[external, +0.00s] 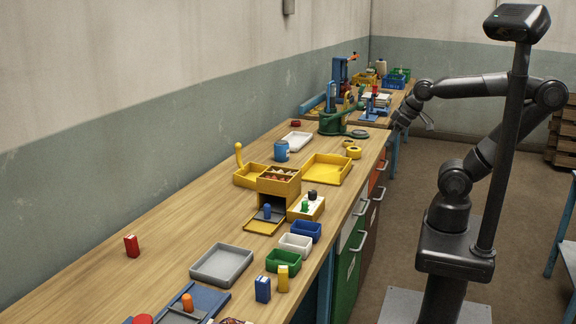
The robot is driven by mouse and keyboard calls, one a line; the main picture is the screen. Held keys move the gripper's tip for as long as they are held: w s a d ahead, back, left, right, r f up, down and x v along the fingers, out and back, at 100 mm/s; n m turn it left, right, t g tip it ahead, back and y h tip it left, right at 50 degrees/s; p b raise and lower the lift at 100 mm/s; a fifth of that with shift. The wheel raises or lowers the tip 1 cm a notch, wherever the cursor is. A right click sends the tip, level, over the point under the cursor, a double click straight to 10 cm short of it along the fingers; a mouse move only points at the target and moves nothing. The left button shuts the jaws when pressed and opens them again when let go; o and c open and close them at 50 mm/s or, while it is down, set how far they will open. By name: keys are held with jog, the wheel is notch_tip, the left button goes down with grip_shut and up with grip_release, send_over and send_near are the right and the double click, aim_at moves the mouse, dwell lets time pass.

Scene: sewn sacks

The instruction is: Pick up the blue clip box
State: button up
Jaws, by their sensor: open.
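A small upright blue box (263,289) with a pale mark on its front stands near the front edge of the wooden bench. It looks like the blue clip box. A yellow box (283,279) of similar shape stands close at its right. My gripper (397,127) is far from it, at the right edge of the bench farther back. The gripper is open; its fingers are small and hard to make out. I see nothing held in it.
Green (284,261), white (295,243) and blue (306,231) open bins stand behind the boxes. A grey tray (222,264) lies to the left. A yellow cabinet (279,184) stands mid-bench. Bare bench lies along the wall.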

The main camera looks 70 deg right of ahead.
jog(key=shift+o, duration=0.5)
jog(key=w+a+r+n+y, duration=0.1)
jog(key=w+a+r+n, duration=0.4)
jog(key=w+a, duration=0.75)
jog(key=w+a+f+n+g+y, duration=0.1)
jog(key=w+a+n, duration=0.25)
jog(key=a, duration=0.45)
jog(key=w+a+n+g+y, duration=0.1)
jog(key=w+a+n, duration=0.1)
jog(key=w+a, duration=0.5)
jog(key=n+g+y, duration=0.1)
jog(key=n+g, duration=0.3)
jog(key=n, duration=0.4)
send_near(261, 296)
jog(key=x, duration=0.3)
jog(key=shift+s+d+f+m, duration=0.15)
jog(key=shift+s+f+m, duration=0.1)
jog(key=shift+s+f, duration=0.1)
jog(key=x, duration=0.5)
jog(key=shift+w, duration=0.35)
jog(key=c, duration=1)
